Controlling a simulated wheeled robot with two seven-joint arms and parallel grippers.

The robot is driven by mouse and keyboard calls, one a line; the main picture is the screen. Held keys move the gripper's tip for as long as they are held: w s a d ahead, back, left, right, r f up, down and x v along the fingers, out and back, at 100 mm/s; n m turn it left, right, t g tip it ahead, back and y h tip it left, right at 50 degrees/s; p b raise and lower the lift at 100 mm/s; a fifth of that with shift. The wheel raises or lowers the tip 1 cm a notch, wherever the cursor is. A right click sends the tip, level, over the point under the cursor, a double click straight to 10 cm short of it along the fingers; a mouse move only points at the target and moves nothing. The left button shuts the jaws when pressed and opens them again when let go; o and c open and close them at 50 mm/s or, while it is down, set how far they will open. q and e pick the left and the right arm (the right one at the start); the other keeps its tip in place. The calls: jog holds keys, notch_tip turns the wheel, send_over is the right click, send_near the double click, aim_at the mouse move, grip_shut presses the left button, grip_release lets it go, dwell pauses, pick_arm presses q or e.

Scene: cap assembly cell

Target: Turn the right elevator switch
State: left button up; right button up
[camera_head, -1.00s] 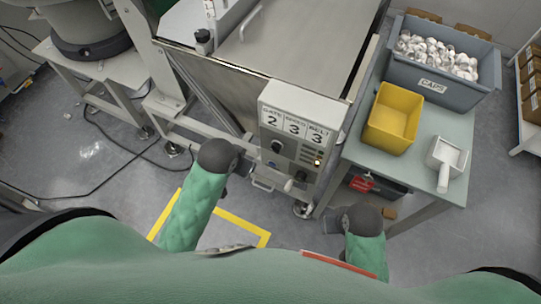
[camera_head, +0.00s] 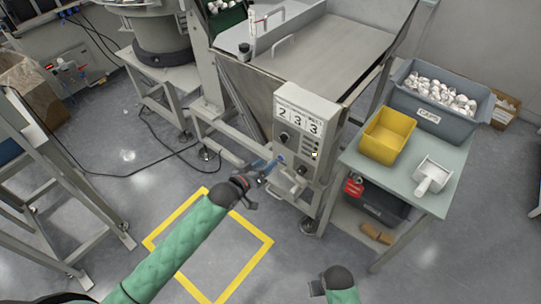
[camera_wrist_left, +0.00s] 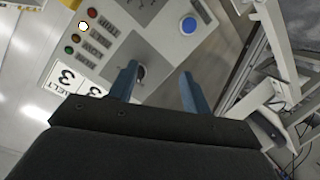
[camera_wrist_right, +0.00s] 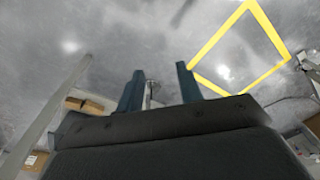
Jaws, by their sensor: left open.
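The elevator control panel (camera_head: 306,127) is a light grey box with number plates 2, 3, 3. It carries a black upper knob (camera_head: 284,137), a blue button (camera_head: 281,158) and a lower right knob (camera_head: 302,170); I cannot tell which is the right elevator switch. My left gripper (camera_head: 265,170) is open and empty, low in front of the panel's left side. In the left wrist view the black knob (camera_wrist_left: 140,73) appears between the fingertips, close to one; contact cannot be told. The blue button (camera_wrist_left: 188,25) lies beyond them. My right gripper (camera_wrist_right: 160,80) is open and empty over the floor.
A green-grey table (camera_head: 430,190) right of the panel holds a yellow bin (camera_head: 387,137), a white scoop (camera_head: 432,176) and a grey caps crate (camera_head: 434,113). A yellow floor outline (camera_head: 258,263) lies before the panel. A metal frame (camera_head: 62,190) stands left.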

aim_at(281, 140)
pick_arm(q)
jog(key=w+d+r+n, duration=0.1)
jog(key=w, duration=0.1)
jog(key=w+d+r+t+h+p, duration=0.1)
jog(key=w+d, duration=0.1)
jog(key=w+d+r+n+t+p, duration=0.1)
jog(key=w+r, duration=0.1)
jog(key=shift+w+d+r+n+h, duration=0.1)
jog(key=shift+d+n+h, duration=0.05)
jog(key=shift+n+h, duration=0.15)
jog(key=shift+w+d, duration=0.25)
jog(key=shift+w, duration=0.15)
pick_arm(e)
notch_tip(281, 140, down, 10)
jog(key=s+d, duration=0.1)
jog(key=shift+s+r, duration=0.15)
jog(key=shift+r, duration=0.1)
pick_arm(q)
jog(key=shift+c, duration=0.4)
jog(key=c, duration=0.9)
